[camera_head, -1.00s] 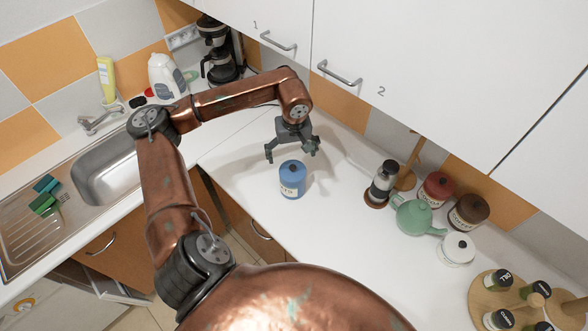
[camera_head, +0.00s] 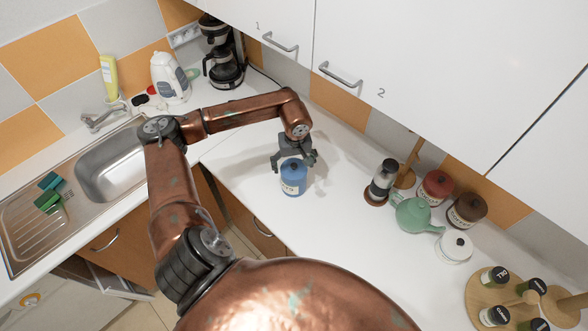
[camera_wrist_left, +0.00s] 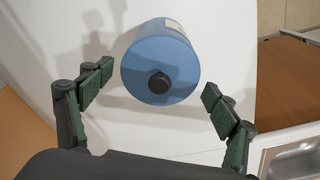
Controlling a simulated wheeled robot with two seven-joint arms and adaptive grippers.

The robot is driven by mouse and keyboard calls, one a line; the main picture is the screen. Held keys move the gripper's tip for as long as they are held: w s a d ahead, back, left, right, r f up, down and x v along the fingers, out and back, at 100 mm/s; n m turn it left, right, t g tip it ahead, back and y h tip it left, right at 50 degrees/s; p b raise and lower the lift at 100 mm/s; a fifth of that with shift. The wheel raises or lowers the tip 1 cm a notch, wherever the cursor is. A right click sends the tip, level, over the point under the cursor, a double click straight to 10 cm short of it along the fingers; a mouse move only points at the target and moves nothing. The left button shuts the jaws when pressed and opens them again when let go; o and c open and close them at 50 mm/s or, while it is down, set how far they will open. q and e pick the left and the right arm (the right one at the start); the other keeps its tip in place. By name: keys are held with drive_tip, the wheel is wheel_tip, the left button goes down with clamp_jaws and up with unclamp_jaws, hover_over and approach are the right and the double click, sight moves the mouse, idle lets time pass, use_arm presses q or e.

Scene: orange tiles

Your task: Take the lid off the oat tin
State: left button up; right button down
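The oat tin is a blue round canister (camera_head: 293,180) with a pale label and a blue lid with a dark knob (camera_head: 292,164). It stands upright on the white counter. My left gripper (camera_head: 294,165) is just above and behind it, its fingers spread. In the left wrist view the tin (camera_wrist_left: 160,62) and its dark knob (camera_wrist_left: 159,83) show between the open fingers of the left gripper (camera_wrist_left: 158,85), with gaps on both sides. The lid is on the tin. My right gripper is not in view.
A round spice rack (camera_head: 478,289) is at lower right. The sink (camera_head: 112,165) is left. Counter around the tin is clear.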

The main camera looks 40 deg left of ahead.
use_arm(q)
drive_tip(key=c, duration=0.6)
drive_tip(key=shift+r, duration=0.1)
